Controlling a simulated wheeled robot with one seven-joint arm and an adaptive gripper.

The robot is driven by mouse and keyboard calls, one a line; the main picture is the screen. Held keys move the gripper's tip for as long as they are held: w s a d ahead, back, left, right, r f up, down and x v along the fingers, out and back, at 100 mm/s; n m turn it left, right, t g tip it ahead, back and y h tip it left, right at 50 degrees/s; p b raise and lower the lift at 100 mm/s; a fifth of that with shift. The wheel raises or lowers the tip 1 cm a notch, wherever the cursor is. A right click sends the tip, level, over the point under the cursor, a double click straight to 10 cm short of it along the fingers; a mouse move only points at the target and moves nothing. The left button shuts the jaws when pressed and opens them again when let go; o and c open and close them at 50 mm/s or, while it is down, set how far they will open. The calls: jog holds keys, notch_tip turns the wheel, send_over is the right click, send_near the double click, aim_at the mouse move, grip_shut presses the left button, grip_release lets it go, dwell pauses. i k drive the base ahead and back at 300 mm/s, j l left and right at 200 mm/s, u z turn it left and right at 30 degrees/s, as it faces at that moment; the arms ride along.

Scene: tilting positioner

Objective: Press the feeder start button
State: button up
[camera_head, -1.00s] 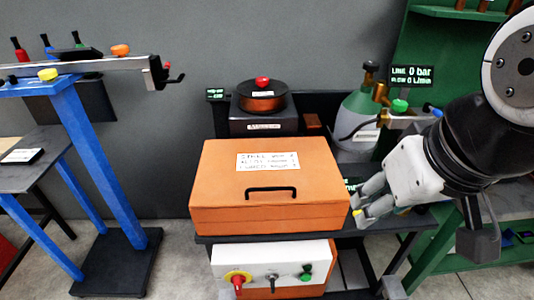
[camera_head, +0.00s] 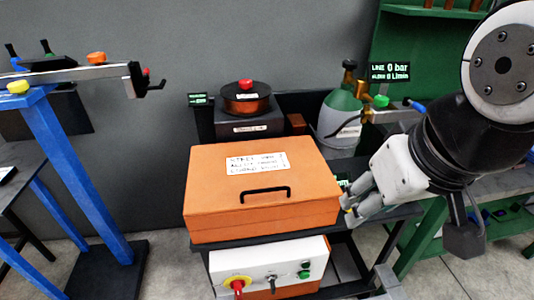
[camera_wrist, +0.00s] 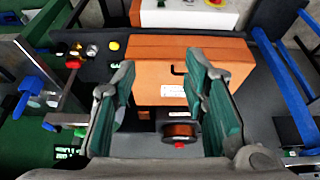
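A white control panel (camera_head: 270,262) sits under the orange case, low at the centre of the head view. It bears a green button (camera_head: 303,274), a small black toggle (camera_head: 272,279) and a red knob on a yellow ring (camera_head: 237,284). I cannot read a label that says which control is the feeder start. My gripper (camera_head: 350,212) is beside the orange case's right side, above and right of the panel. In the wrist view its fingers (camera_wrist: 161,68) are apart, with nothing visibly held.
The orange case (camera_head: 262,198) with a black handle stands on the dark cart above the panel. A copper spool (camera_head: 247,104) and a grey-green gas cylinder (camera_head: 341,112) are behind it. A blue stand (camera_head: 75,165) is at left. Floor shows left of the cart.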

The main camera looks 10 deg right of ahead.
aim_at(305, 275)
jog(key=j, duration=0.7)
jog(key=k+j+z, duration=0.1)
jog(key=j, duration=0.6)
jog(key=k+j, duration=0.1)
jog(key=j, duration=0.6)
jog(key=i+z, duration=0.05)
